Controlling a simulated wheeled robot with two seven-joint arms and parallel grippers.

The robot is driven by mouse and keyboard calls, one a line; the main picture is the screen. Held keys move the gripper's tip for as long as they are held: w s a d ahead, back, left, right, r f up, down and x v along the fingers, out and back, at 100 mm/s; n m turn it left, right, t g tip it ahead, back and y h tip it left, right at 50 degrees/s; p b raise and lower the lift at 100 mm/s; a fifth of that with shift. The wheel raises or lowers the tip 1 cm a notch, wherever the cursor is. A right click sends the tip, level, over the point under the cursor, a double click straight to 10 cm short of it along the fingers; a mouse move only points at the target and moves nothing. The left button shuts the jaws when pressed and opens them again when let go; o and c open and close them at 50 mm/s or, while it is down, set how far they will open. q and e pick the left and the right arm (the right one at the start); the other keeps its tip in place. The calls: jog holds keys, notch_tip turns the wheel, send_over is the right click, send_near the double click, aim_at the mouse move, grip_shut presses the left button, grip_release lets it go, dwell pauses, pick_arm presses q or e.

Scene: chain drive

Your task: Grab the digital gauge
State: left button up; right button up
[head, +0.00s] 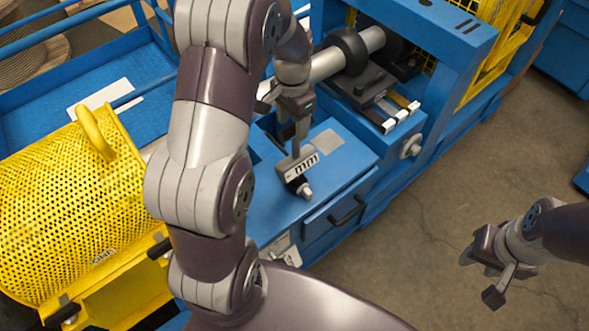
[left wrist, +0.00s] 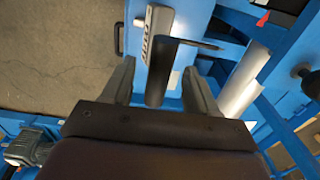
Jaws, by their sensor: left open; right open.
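My right gripper (head: 487,273) is open and empty over the floor.
The blue cabinet (head: 345,180) has a black drawer handle (head: 347,210) in front. A yellow mesh guard (head: 70,205) stands at the left. A metal shaft (head: 340,58) and blue machine frame rise behind the gauge.

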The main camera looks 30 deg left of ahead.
pick_arm(q)
jog(key=f, duration=0.4)
jog(key=w+f, duration=0.1)
jog(key=f, duration=0.2)
jog(key=shift+d+p, duration=0.2)
jog(key=shift+p, duration=0.1)
jog(key=shift+r, duration=0.1)
grip_shut()
dwell(0.8)
jog(key=shift+w+r, duration=0.1)
jog(key=shift+w, duration=0.05)
